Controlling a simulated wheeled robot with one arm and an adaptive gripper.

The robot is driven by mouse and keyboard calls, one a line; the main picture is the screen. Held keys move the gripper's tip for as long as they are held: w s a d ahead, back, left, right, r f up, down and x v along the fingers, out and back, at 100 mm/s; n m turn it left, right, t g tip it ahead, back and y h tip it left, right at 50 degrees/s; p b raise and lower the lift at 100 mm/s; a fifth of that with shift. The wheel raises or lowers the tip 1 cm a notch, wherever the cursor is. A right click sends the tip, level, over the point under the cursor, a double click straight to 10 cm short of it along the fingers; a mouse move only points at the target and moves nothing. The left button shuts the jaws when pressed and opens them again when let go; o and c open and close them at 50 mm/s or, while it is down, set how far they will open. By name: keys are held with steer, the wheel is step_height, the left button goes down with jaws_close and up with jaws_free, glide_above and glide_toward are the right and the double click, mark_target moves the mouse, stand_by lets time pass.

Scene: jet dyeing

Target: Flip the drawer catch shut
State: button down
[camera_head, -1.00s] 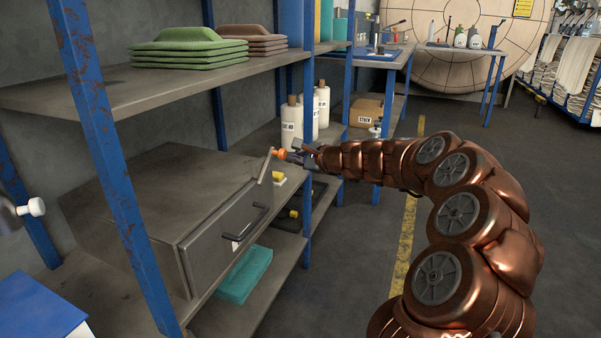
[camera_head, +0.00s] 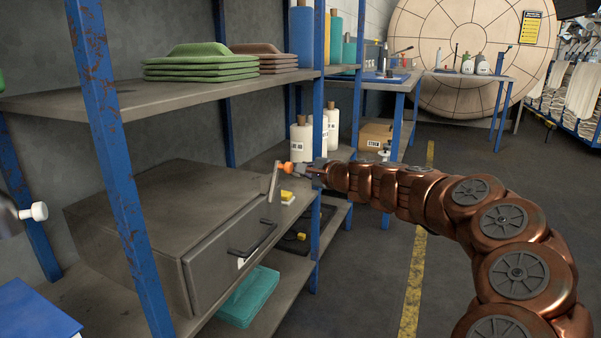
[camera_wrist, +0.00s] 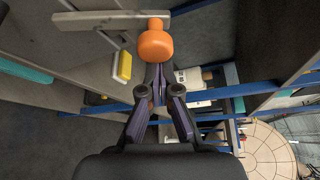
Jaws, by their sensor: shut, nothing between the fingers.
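The grey drawer (camera_head: 225,262) with a black handle (camera_head: 253,240) sits closed in its cabinet on the shelf. The catch (camera_head: 273,181) is a pale grey lever at the drawer front's right end, standing nearly upright in the head view. It has an orange knob (camera_head: 287,168) at its upper end. In the wrist view the lever (camera_wrist: 95,19) runs across the top and the orange knob (camera_wrist: 155,41) is just ahead of my fingertips. My gripper (camera_head: 302,171) is shut and empty, its tips at or very close to the knob; I cannot tell whether they touch.
A blue shelf post (camera_head: 317,235) stands just right of the catch, close to my gripper. A yellow block (camera_head: 287,196) lies on the shelf beside the drawer. Teal cloth (camera_head: 248,297) lies below. White bottles (camera_head: 301,140) stand behind. The floor aisle to the right is clear.

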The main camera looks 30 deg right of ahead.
steer(key=shift+s+a+r+n+p, duration=0.3)
steer(key=shift+s+a+r+p, duration=0.45)
steer(key=shift+a, duration=0.35)
stand_by(0.5)
steer(key=w+d+p, duration=0.2)
steer(key=d, duration=0.2)
steer(key=f+p+v, duration=0.1)
steer(key=p+v, duration=0.1)
steer(key=v, duration=0.7)
steer(key=shift+s+f, duration=0.45)
steer(key=shift+s, duration=0.05)
